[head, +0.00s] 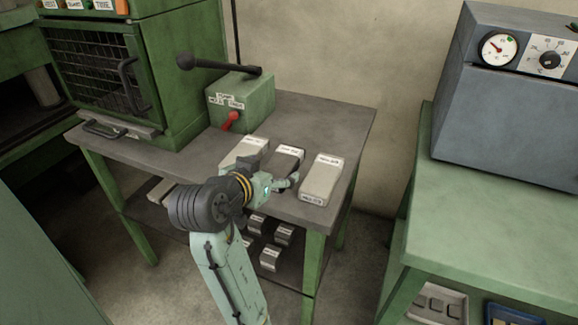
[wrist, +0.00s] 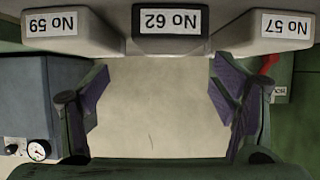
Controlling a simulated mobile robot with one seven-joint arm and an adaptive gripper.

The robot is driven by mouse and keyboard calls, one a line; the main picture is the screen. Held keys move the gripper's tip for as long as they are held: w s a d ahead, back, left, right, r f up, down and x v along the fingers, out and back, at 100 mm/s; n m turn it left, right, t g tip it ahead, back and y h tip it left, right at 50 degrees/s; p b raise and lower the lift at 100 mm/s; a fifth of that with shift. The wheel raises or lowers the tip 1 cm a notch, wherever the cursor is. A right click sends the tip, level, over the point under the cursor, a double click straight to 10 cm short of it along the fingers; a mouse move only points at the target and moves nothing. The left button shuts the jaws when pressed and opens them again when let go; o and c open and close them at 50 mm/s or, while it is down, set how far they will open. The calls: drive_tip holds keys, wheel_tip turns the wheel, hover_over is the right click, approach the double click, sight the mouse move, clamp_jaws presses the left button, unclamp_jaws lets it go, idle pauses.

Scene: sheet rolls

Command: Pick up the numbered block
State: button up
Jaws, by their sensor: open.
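Three labelled blocks lie side by side on the grey tabletop. In the head view they are a pale left block (head: 243,152), a dark middle block (head: 287,158) and a pale right block (head: 321,178). The wrist view is upside down and shows block No 59 (wrist: 70,42), dark block No 62 (wrist: 170,43) and block No 57 (wrist: 268,40) along its top. My gripper (head: 291,182) is at the near end of the middle block. In the wrist view its spread fingers (wrist: 158,98) have nothing between them, with No 62 between their lines above.
The table (head: 345,117) carries a green lever box (head: 242,98) with a red handle behind the blocks. Smaller blocks (head: 270,258) sit on the shelf below. A grey gauge machine (head: 505,120) stands on a green bench at right. A green caged cabinet (head: 100,75) stands at left.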

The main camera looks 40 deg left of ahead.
sight(283, 161)
drive_tip(key=x, duration=0.3)
drive_tip(key=p+x, duration=0.1)
drive_tip(key=x, duration=0.1)
drive_tip(key=a+p+x, duration=0.1)
drive_tip(key=x, duration=0.2)
drive_tip(key=shift+w, duration=0.3)
drive_tip(key=shift+c, duration=0.4)
drive_tip(key=shift+r, duration=0.1)
drive_tip(key=c, duration=1.5)
